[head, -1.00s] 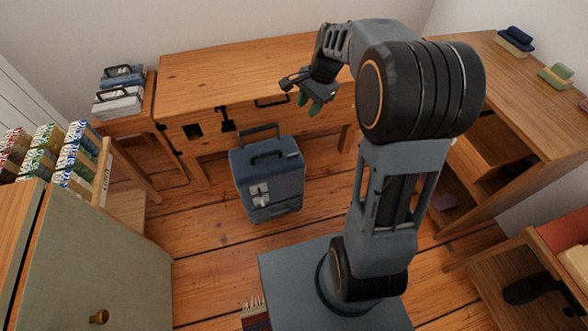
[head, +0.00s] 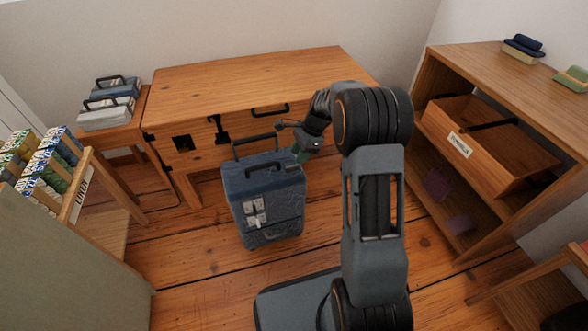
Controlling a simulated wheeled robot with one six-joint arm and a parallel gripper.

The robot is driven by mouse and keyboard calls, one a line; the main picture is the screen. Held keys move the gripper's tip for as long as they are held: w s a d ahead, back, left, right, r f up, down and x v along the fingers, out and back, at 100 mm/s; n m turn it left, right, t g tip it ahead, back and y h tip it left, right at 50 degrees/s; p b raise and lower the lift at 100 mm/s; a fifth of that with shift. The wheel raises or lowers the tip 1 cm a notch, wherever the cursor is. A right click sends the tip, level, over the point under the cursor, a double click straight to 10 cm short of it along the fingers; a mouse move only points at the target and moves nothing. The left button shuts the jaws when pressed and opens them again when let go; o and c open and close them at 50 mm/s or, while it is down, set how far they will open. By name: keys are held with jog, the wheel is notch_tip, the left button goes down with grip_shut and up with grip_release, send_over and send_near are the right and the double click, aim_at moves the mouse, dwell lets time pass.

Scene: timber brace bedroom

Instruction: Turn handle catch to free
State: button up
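A blue-grey suitcase (head: 275,200) stands upright on the floor in front of the desk. A dark pull handle (head: 254,139) rises from its top at the back. Pale metal-looking fittings (head: 256,213) sit on its front face. I cannot tell which part is the handle catch. My gripper (head: 301,157) is at the suitcase's upper right corner, beside the top, its green fingertips pointing down. It partly covers that corner. Whether the fingers touch the case, and whether they are open or shut, is too small to tell.
The wooden desk (head: 250,75) with dark latches stands behind the suitcase. A shelf unit (head: 500,75) with a labelled wooden bin (head: 490,150) is at right. A side table with stacked cases (head: 112,105) and a rack of cartons (head: 45,165) are at left. Floor left of the suitcase is clear.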

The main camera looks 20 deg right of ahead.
aim_at(294, 165)
jog(key=shift+b+x, duration=0.9)
jog(key=shift+x, duration=1.75)
jog(key=shift+c, duration=0.3)
grip_shut()
